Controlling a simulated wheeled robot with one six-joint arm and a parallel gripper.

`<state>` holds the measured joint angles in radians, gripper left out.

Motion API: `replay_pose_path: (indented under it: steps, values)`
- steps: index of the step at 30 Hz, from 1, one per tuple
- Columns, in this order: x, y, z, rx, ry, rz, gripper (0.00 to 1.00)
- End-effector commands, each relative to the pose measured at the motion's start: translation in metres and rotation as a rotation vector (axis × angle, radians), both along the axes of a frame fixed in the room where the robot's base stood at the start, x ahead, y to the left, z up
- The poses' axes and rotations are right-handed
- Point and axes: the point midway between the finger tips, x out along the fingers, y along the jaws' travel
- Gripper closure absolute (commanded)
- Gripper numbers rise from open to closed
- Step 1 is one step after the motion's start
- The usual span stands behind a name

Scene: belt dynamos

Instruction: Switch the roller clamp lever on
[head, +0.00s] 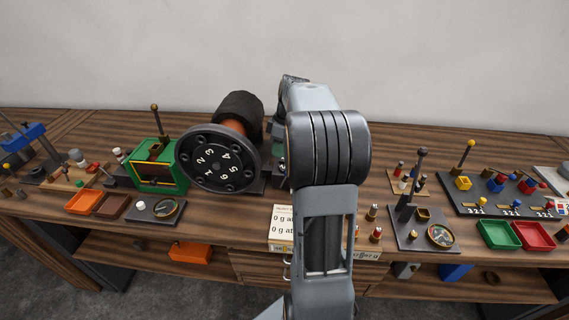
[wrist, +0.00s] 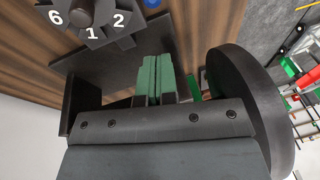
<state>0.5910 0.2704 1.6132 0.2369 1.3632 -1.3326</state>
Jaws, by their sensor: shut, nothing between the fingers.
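A large black wheel with white numbers 1 to 6 (head: 218,160) stands left of my arm in the head view, with an orange and black roller (head: 238,112) behind it. A dark numbered part (wrist: 95,18) shows at the upper left of the wrist view. My gripper (wrist: 156,62) has its green fingers together and empty, over a dark plate (wrist: 85,62) beside the numbered part. In the head view my arm hides most of the gripper. I cannot tell which part is the roller clamp lever; it may be hidden.
A green box with a knobbed lever (head: 156,172) stands left of the wheel. A dark stand with a knobbed lever (head: 408,208) is right of my arm. A big black disc (wrist: 255,100) is close to the gripper's right in the wrist view. Trays line the front edge.

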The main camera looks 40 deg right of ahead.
Motion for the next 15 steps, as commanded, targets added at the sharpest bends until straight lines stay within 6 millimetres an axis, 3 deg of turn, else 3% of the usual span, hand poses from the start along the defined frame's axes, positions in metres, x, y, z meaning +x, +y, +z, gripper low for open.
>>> replay_pose_path:
  steps: [6,15]
  values:
    - [-0.009,0.000,-0.028,0.000,0.002,-0.001,1.00]
    - [-0.018,-0.004,-0.045,0.000,0.001,0.003,1.00]
